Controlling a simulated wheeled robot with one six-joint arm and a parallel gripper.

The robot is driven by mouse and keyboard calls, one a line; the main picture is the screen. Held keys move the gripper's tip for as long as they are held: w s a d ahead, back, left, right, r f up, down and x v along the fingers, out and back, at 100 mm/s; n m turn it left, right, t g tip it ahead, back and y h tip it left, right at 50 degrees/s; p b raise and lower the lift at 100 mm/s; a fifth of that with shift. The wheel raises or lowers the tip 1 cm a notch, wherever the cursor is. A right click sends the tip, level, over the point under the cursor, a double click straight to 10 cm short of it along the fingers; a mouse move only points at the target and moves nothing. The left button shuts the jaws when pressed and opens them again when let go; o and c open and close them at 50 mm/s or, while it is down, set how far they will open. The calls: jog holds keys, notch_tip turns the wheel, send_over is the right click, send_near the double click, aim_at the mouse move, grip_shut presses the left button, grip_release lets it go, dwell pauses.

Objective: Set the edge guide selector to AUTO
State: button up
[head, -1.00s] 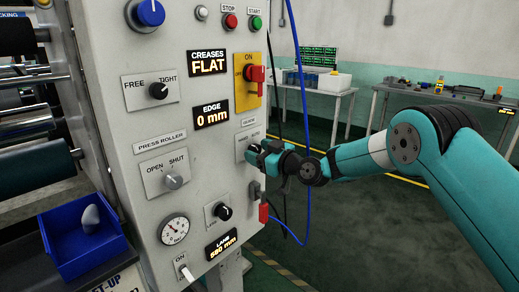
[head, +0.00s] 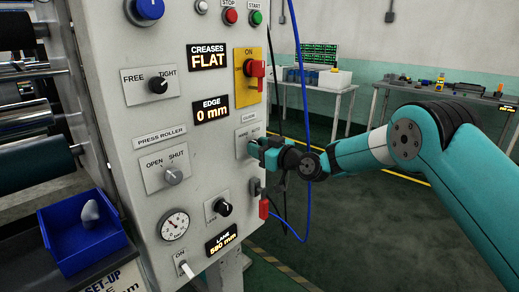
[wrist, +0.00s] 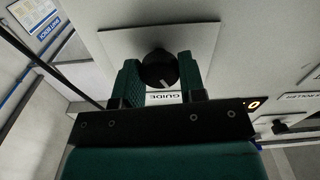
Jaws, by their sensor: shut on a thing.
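The edge guide selector (wrist: 158,68) is a round black knob on a pale plate, with "GUIDE" lettering upside down below it in the wrist view. A small white mark shows on the knob's lower edge; no AUTO lettering is readable. My gripper (wrist: 157,80) is shut on the knob, one green finger on each side. In the head view my gripper (head: 258,150) is at the right part of the panel, in front of the selector's plate (head: 241,137). It hides the knob and part of the plate there.
The EDGE display (head: 211,110) reads 0 mm. A red switch (head: 254,68) on yellow sits above my gripper. A red connector (head: 264,208) and a blue cable (head: 304,115) hang close by. A blue bin (head: 84,238) stands at lower left. The floor at right is clear.

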jog(key=m+b, duration=0.1)
jog(key=m, duration=0.9)
jog(key=shift+m+b, duration=0.35)
jog(key=shift+m, duration=0.05)
dwell(0.4)
jog(key=o, duration=0.9)
jog(key=shift+s, duration=0.1)
jog(key=shift+b+v, duration=1.9)
jog(key=shift+v, duration=6.85)
